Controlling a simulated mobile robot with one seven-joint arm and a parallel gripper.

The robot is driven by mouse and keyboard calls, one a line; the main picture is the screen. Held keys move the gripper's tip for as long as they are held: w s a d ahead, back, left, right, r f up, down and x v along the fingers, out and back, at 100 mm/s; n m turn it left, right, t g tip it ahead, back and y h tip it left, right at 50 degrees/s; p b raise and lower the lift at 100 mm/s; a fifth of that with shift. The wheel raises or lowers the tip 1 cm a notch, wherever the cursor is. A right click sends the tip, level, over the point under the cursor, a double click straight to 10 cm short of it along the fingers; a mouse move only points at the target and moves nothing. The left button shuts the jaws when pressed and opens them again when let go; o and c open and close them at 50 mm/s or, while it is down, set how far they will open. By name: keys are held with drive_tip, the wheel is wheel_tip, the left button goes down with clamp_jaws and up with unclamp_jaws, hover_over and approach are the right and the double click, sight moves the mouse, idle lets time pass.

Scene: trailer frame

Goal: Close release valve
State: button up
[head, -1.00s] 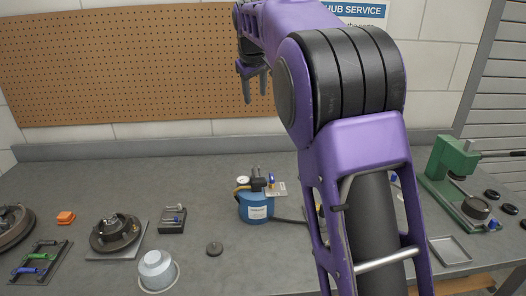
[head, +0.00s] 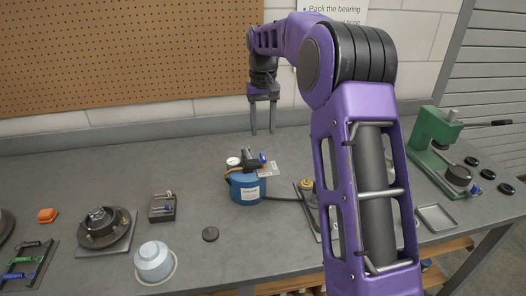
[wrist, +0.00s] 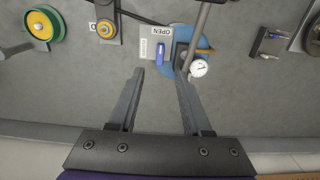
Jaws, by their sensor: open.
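A blue canister (head: 248,188) with a white dial gauge (head: 233,161) and a dark top fitting stands on the bench. The release valve (head: 262,157) shows as a small blue lever beside a pale plate. In the wrist view the blue lever (wrist: 160,53) lies by a plate marked "OPEN", next to the canister top (wrist: 200,47) and the gauge (wrist: 198,68). My gripper (head: 263,132) is open and empty, pointing down above and behind the canister. In the wrist view my gripper's fingertips (wrist: 160,69) are on either side of the lever, apart from it.
A dark hose runs right from the canister to a yellow-topped part (head: 306,184), partly behind my arm. A green press (head: 434,135) stands at the right. Bare bench lies between.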

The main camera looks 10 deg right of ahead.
sight(263, 156)
wheel_tip(263, 156, down, 9)
drive_tip(key=shift+r, duration=0.1)
idle(0.3)
clamp_jaws()
